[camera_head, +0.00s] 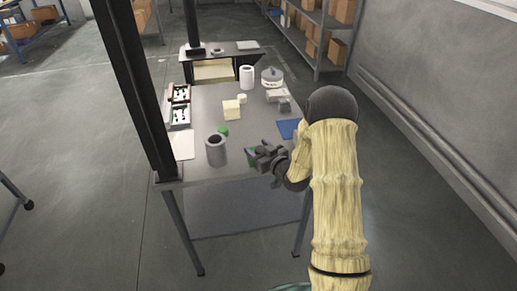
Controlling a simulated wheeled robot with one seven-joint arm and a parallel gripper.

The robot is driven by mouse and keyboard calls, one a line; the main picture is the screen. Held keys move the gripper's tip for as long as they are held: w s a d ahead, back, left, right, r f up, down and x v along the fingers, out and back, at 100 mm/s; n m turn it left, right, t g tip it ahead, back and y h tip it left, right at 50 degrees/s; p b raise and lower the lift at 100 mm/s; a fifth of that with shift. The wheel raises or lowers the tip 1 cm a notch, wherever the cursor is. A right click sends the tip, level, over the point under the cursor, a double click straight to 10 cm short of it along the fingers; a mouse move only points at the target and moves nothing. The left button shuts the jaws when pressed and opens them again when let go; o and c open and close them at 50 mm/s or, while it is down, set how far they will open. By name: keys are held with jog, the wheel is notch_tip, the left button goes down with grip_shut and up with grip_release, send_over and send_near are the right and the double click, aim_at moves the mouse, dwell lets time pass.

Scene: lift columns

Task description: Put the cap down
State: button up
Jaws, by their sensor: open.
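My gripper (256,155) is open, low over the near right part of the grey table (190,95). A small green piece (251,151) shows right at its fingers; I cannot tell whether it lies between them or behind them. Another small green object (223,131) sits on the table to the upper left of the gripper. Either green thing could be the cap; at this size I cannot tell. A grey hollow cylinder (215,150) stands upright just left of the gripper. My arm in its yellow sleeve hides the table's right near edge.
A black column (135,85) rises at the left edge.

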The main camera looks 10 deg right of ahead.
jog(key=shift+r, duration=0.1)
jog(key=v, duration=1.2)
jog(key=shift+w, duration=0.1)
jog(key=s+a+r+m+g+h, duration=0.2)
jog(key=s+g, duration=0.4)
jog(key=s, duration=0.4)
jog(key=s+a+r+m+g+h, duration=0.2)
jog(key=s+g, duration=0.4)
jog(key=s, duration=0.4)
jog(key=shift+s+r+h, duration=0.35)
jog(key=shift+r+h, duration=0.35)
jog(key=shift+h, duration=0.3)
